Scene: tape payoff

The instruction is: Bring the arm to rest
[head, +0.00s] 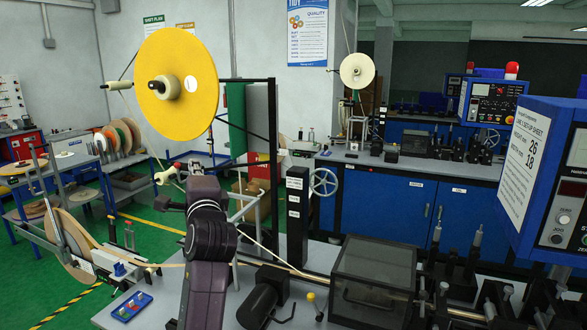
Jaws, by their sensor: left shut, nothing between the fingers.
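My left arm rises from the bottom centre of the head view, dark grey-purple. My left gripper (163,203) is small and dark at its upper end, pointing left. It looks shut and empty, in front of the lower part of the tape stand. The large yellow reel (196,75) hangs above it on the stand, apart from it in the picture. A cream roller (167,175) shows just above the gripper; I cannot tell the gap in depth. My arm hides part of the bench and the tape path behind it. My right gripper is not in view.
A clear-lidded dark box (375,283) and a black motor (262,297) stand on the bench at right of my arm. A blue control panel (545,185) stands at the right. A tilted reel (68,245) and a blue button box (128,306) are at left. Green floor is open behind.

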